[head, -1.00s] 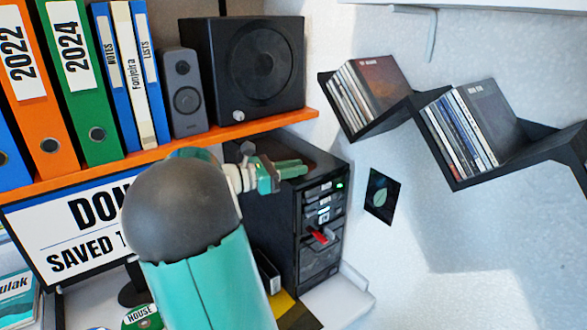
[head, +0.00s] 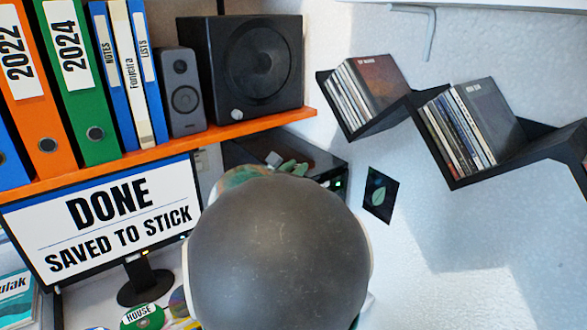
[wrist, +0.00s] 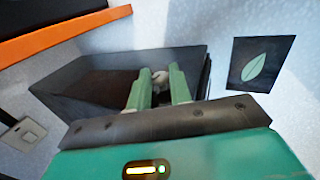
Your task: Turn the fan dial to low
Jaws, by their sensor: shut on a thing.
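The fan dial (wrist: 160,79) is a small pale grey knob on top of the black computer tower (wrist: 75,75). In the wrist view it sits between the two green fingers of my gripper (wrist: 159,88), which is shut on it. The fingers hide most of the dial, so its pointer and any marks cannot be read. In the head view my dark round arm joint covers most of the tower (head: 325,160), and only bits of the green fingers (head: 292,168) show over its top.
An orange shelf (head: 215,130) with binders and speakers (head: 240,65) hangs just above and behind the tower. A monitor (head: 120,215) stands to the left. A leaf picture (head: 380,195) and black disc shelves (head: 455,180) are on the wall to the right.

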